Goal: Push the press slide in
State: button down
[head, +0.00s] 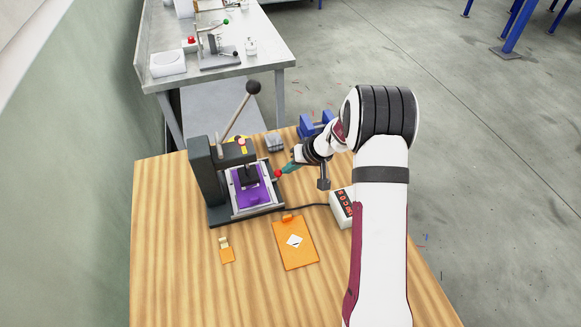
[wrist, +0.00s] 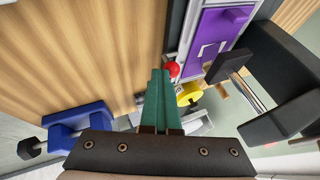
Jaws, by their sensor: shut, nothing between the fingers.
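The press (head: 201,170) is a dark grey frame with a long lever on the wood table. Its purple slide (head: 246,197) lies between light rails under the black press head (head: 250,174); the slide also shows in the wrist view (wrist: 212,48). A red knob (head: 278,173) is at the slide's right side and shows beside my fingertips in the wrist view (wrist: 172,69). My gripper (head: 287,168) is shut and empty, its green fingers (wrist: 160,73) pointing at the press. The fingertips are right by the knob; I cannot tell whether they touch it.
A blue vise (head: 309,127) and a small grey block (head: 274,142) stand behind my gripper. A control box (head: 342,206) with orange buttons is cabled toward the press. An orange clipboard (head: 304,259) and a small orange tag (head: 227,256) lie in front.

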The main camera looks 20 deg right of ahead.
jog(key=d, duration=0.1)
jog(key=d+r, duration=0.1)
jog(key=s+d, duration=0.1)
jog(key=d, duration=0.1)
jog(key=shift+d+r, duration=0.1)
jog(key=shift+r, duration=0.15)
jog(key=v, duration=0.9)
jog(key=s+a+r+m+g, duration=0.1)
jog(key=s+a+r+g, duration=0.1)
jog(key=s+a+r, duration=0.35)
jog(key=s+a+r+g, duration=0.1)
jog(key=s+a+r, duration=0.2)
jog(key=s+a, duration=0.45)
jog(key=s+a+m+g+h, duration=0.1)
jog(key=s+a, duration=0.1)
jog(key=s, duration=0.8)
jog(key=s+a+m+g+h, duration=0.1)
jog(key=s+a+m, duration=0.1)
jog(key=s, duration=0.7)
jog(key=shift+s+a+f, duration=0.35)
jog(key=shift+s+a, duration=0.05)
